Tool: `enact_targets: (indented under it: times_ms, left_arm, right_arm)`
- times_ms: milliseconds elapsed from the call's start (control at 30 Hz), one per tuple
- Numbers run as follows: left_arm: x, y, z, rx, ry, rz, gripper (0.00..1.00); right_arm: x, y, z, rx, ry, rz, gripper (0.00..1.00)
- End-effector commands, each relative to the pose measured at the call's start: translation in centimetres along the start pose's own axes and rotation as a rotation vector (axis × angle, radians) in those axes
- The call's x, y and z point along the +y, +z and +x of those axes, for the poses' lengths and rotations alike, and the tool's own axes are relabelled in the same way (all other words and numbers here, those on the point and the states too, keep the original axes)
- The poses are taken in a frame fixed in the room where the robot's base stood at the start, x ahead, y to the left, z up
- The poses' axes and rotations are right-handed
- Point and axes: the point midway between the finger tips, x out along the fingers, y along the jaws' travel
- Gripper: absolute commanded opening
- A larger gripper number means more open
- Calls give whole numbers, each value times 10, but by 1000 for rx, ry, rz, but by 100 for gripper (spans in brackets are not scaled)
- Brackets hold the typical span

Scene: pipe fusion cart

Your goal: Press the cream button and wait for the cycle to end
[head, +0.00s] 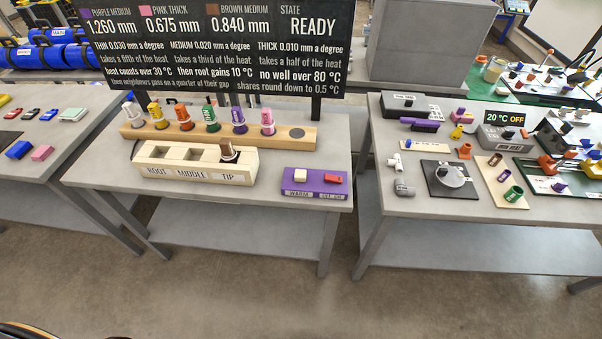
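The cream button (300,175) sits on the left of a purple control box (315,189) at the front right of the middle table. A label that seems to read WARM is below it. A red button (333,178) is beside it on the right. Nothing touches either button. A display board (215,50) behind reads STATE READY, with purple medium 1.260 mm, pink thick 0.675 mm and brown medium 0.840 mm. A cream block (195,172) has slots marked ROOT, MIDDLE and TIP. A brown piece (228,150) stands in TIP; ROOT and MIDDLE look empty. Neither gripper is in view.
A wooden rack (290,140) behind the block holds several coloured pieces, with an empty place at its right end. The right table (390,220) carries several fittings and a display (505,117) reading 20 °C OFF. Floor (290,310) in front is clear.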

Motion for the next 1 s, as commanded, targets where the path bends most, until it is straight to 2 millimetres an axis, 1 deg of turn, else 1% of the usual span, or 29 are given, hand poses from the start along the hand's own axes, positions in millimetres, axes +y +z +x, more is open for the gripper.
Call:
enact_targets:
  times_ms: [33, 300, 400, 1000]
  left_arm:
    - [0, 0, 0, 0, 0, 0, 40]
    - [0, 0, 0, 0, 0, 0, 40]
    - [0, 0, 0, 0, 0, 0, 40]
    - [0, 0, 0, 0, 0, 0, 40]
  right_arm:
    - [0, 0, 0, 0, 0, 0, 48]
    - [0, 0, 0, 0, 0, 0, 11]
    - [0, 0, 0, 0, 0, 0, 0]
    - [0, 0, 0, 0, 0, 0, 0]
